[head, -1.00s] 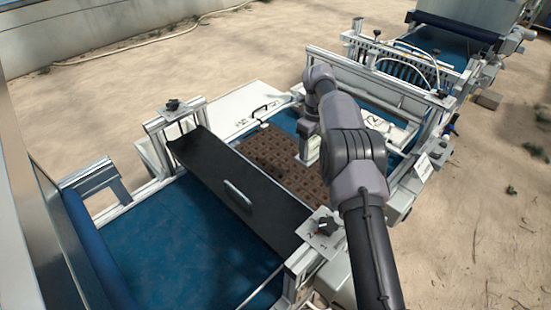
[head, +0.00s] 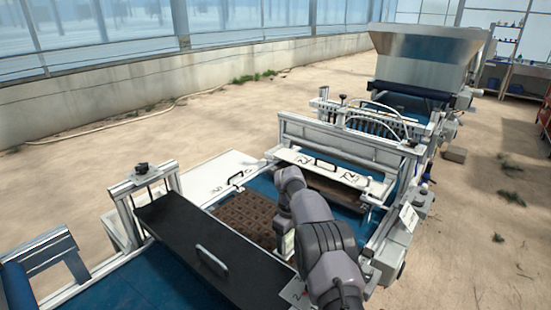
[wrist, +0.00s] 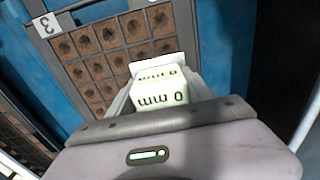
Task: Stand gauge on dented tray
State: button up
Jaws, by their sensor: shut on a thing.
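I cannot make out a dent, nor whether the gauge touches the tray. In the head view the tray (head: 243,214) lies on the blue belt, and my arm comes down at its right edge, hiding most of my gripper.
A black cover plate with a handle (head: 180,238) spans the belt in front of the tray. A white panel with a handle (head: 335,170) stands behind it. Another celled tray (wrist: 22,135) shows at the wrist view's left edge. A metal hopper (head: 428,55) stands at the back right.

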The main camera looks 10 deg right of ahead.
jog(key=shift+f, duration=0.35)
jog(key=shift+f, duration=0.35)
jog(key=shift+f, duration=0.15)
jog(key=o, duration=1.6)
jog(key=shift+c, duration=0.2)
